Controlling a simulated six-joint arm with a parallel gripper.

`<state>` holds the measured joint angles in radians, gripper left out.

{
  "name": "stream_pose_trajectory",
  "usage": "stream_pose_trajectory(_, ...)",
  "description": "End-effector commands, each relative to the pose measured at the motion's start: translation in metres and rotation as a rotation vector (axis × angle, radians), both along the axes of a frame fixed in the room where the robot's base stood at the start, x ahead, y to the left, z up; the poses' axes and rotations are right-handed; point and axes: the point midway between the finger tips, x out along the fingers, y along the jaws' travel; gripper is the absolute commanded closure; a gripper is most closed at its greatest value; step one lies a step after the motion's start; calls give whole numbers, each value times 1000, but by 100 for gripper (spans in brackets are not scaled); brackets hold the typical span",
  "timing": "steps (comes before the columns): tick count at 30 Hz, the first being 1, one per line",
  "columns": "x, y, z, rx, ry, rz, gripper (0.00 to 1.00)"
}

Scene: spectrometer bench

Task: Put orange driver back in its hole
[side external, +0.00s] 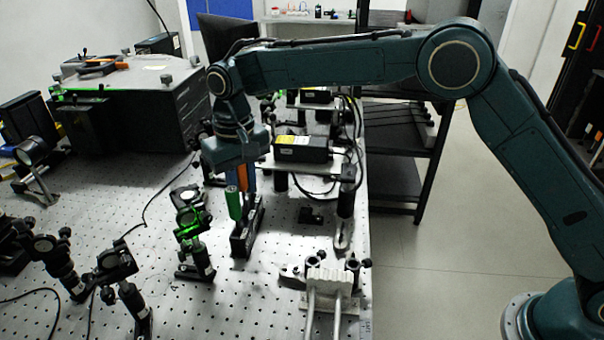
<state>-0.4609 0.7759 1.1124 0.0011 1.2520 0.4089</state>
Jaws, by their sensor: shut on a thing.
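The orange driver (242,173) is upright under my gripper (241,178), which is shut on it. Only a narrow part of its orange handle shows; its lower end is hidden behind the green driver (233,204). The black driver holder (243,240) stands on the bench directly below. The green driver is upright at the holder, in front of the orange one. A blue shape (251,181) shows just right of the orange handle; I cannot tell what it is. The holes of the rack are too small to see, and I cannot tell whether the orange driver's tip is in one.
Mounted optics with green light (190,215) stand close left of the holder. A black boxed device (302,149) on posts is behind right. More optic mounts (118,262) stand front left. The perforated bench (235,300) has free room in front of the holder.

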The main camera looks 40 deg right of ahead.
Motion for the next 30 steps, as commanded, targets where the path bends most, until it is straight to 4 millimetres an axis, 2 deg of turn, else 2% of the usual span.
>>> stream_pose_trajectory(30,0,0,-21,0,1,0,100)
